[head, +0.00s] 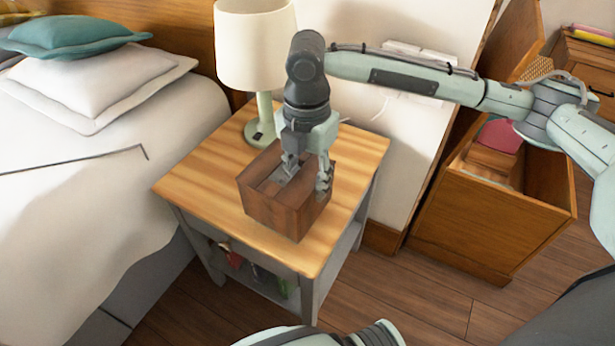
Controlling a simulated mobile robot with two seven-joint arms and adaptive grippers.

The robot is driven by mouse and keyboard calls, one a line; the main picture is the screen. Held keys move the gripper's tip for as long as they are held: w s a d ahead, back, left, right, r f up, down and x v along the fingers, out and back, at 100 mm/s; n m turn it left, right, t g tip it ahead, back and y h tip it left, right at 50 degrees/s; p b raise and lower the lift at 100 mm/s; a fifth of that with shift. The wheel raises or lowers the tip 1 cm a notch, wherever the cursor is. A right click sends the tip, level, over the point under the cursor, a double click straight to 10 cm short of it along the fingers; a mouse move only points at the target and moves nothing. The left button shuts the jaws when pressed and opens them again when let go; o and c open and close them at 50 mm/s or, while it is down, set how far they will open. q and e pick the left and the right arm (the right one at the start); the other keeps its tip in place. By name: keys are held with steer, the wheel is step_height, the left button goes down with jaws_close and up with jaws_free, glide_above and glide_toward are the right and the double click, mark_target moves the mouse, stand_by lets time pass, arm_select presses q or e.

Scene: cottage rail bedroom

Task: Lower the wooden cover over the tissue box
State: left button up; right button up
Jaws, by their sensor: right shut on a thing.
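The wooden cover (272,210), a dark brown box with an opening in its top, is upright at the middle of the nightstand top. My right gripper (307,178) comes down on it from above and is shut on its right-hand wall. The cover's lower edge is at or very near the tabletop; I cannot tell whether it touches. No tissue box can be made out; the cover hides whatever is inside or under it. My left gripper is out of view.
The nightstand (180,186) has free wood on the left and right of the cover. A lamp (255,50) stands close behind the gripper. The bed (90,200) is at left, and an open wooden chest (490,225) stands at right. A wall is behind.

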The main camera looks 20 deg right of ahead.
steer(key=shift+s+f, duration=0.15)
steer(key=shift+f, duration=0.35)
steer(key=o, duration=1.5)
steer(key=shift+f, duration=0.1)
steer(key=shift+c, duration=0.2)
steer(key=shift+r, duration=0.55)
step_height(320, 180, up, 11)
